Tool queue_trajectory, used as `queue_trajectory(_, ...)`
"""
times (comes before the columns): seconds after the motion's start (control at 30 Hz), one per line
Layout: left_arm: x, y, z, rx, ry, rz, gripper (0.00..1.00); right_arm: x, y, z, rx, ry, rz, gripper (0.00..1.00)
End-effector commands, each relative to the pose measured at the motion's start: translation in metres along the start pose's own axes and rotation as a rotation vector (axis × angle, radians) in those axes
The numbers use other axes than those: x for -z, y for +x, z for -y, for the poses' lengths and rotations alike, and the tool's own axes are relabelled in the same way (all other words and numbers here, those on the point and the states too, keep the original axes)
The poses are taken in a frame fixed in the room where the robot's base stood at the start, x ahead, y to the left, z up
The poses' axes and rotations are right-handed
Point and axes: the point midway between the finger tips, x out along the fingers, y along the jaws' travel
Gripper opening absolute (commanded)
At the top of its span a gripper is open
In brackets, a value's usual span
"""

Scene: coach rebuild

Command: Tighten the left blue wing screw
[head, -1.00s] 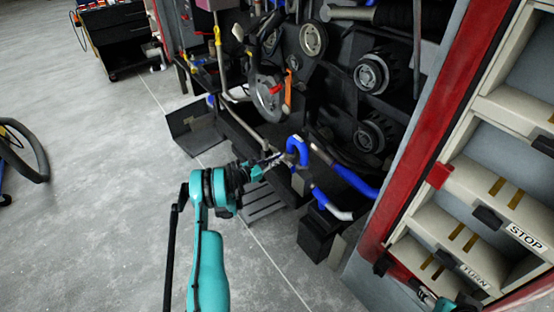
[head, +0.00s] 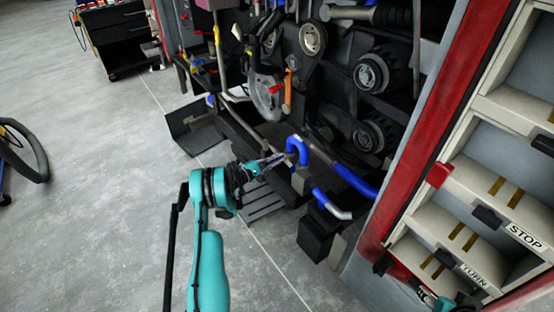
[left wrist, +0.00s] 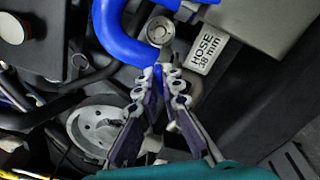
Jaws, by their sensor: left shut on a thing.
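My left gripper (head: 274,160) reaches in from the left to the engine bay, just beside a bent blue hose (head: 299,148). In the left wrist view its two fingers (left wrist: 166,82) are closed on a thin blue piece (left wrist: 158,78), which looks like the wing screw. The fingers cover most of it. The blue hose (left wrist: 128,42) curves just above the fingertips. A second wing screw cannot be made out. A small teal part of my right arm (head: 442,303) shows at the lower right edge; its jaws are not clear.
A label reading "HOSE 38 mm" (left wrist: 207,53) sits right of the fingers, and a round grey metal part (left wrist: 95,128) lies lower left. Pulleys (head: 371,75) and a red frame post (head: 425,150) flank the bay. The floor at left is largely clear.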

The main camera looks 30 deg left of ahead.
Motion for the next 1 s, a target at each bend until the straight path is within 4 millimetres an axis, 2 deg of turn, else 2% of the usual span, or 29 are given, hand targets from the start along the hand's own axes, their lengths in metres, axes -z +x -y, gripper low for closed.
queue_trajectory(1.0,0.0014,0.0001,0.0037,0.001,0.965,0.001,0.0,-0.0001,0.0001,0.0,0.0,0.0,0.0,0.53)
